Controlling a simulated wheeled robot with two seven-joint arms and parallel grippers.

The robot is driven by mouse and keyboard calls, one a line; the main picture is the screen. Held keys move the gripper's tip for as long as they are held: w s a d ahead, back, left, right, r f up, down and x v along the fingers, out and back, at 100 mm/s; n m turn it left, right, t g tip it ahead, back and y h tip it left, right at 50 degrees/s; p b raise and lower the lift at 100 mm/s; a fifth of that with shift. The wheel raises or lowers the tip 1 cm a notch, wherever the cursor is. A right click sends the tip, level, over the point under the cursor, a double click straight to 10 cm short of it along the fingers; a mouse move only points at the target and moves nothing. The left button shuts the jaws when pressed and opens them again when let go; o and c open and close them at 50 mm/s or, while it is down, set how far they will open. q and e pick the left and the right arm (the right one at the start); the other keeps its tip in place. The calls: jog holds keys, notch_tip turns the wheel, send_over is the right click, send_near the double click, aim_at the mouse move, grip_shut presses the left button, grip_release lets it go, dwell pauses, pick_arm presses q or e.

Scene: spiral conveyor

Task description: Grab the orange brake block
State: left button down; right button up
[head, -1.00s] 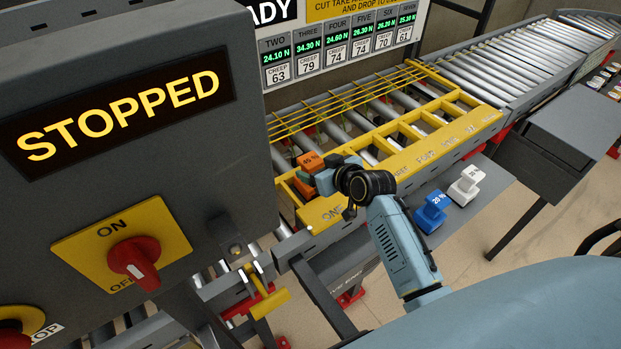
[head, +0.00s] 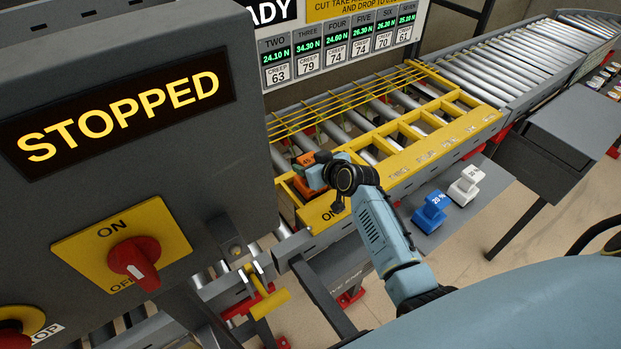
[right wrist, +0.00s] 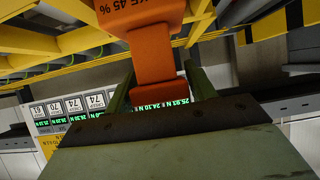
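The orange brake block (head: 307,158) sits at the near-left end of the yellow rack over the rollers, partly hidden behind my right gripper (head: 318,176). In the right wrist view the orange block (right wrist: 155,45) shows its "45 %" marking upside down, with a narrower orange stem below. The dark green fingers of my right gripper (right wrist: 160,88) stand on either side of that stem. A gap shows beside the right finger, so the gripper looks open around the stem. My left gripper is not in view.
A blue block (head: 431,213) and a white block (head: 466,188) stand on a grey shelf right of my arm. The yellow rack (head: 440,135) and rollers run to the upper right. A grey control box (head: 215,130) reading "STOPPED" fills the left.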

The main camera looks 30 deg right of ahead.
grip_shut()
jog(key=shift+r, duration=0.2)
jog(key=shift+w+r, duration=0.1)
